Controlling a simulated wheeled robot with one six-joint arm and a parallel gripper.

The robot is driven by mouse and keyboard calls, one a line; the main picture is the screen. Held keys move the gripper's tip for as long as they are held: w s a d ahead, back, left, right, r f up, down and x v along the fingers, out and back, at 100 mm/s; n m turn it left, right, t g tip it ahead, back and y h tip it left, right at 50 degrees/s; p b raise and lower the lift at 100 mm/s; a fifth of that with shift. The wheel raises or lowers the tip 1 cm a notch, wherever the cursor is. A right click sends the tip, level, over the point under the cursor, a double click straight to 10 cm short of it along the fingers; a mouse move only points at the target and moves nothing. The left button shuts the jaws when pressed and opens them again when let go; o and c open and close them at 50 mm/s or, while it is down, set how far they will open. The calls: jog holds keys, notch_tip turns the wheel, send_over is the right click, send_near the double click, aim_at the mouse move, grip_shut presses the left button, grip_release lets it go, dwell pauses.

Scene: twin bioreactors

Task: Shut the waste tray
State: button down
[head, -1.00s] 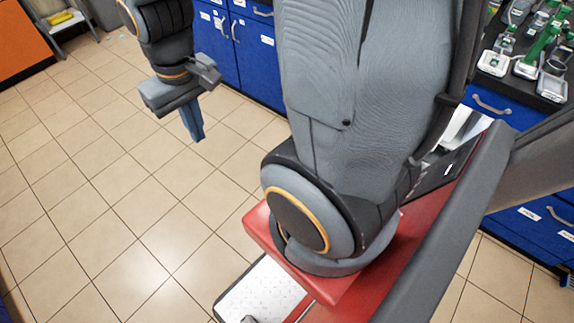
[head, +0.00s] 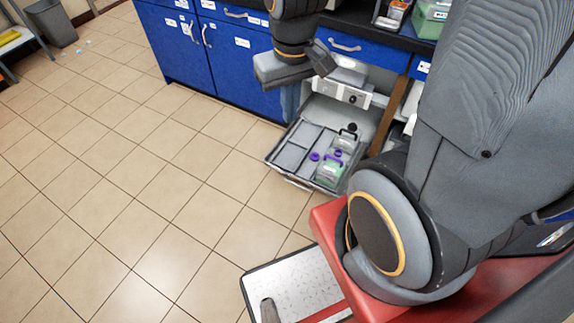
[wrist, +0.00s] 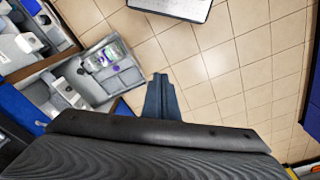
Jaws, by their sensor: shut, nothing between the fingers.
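The waste tray (head: 289,184) is a grey, compartmented tray that stands pulled out, low, from under the blue bench in the head view. It holds clear containers with purple and black caps and something green. It also shows in the wrist view (wrist: 128,80), at upper left. My gripper (head: 288,103) is shut and empty, its blue fingers pointing down, partly hidden by the arm's wrist housing in the head view. In the wrist view the fingers (wrist: 161,92) are together, over floor to the right of the tray, apart from it.
White equipment (head: 340,85) sits in the opening behind the tray. Blue cabinets (head: 222,62) with handles stand left of it under the black bench top. A grey bin (head: 52,22) is at the far left. The tiled floor (head: 130,180) left of the tray is clear.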

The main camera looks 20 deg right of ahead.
jog(key=w+f+n+t+h+b, duration=0.1)
jog(key=w+f+n+b, duration=0.85)
jog(key=f+b, duration=1)
jog(key=w+f+n+h+b, duration=0.1)
jog(key=w+f+n+b, duration=0.9)
jog(key=f, duration=1.6)
jog(key=w+f+n+t+h+b, duration=0.1)
jog(key=w+f+n+b, duration=0.4)
jog(key=w+f+b, duration=1.45)
jog(key=d+f+b, duration=0.4)
jog(key=d+f, duration=0.2)
jog(key=f, duration=0.6)
jog(key=shift+s+b, duration=0.15)
jog(key=shift+b, duration=0.2)
jog(key=shift+n, duration=0.25)
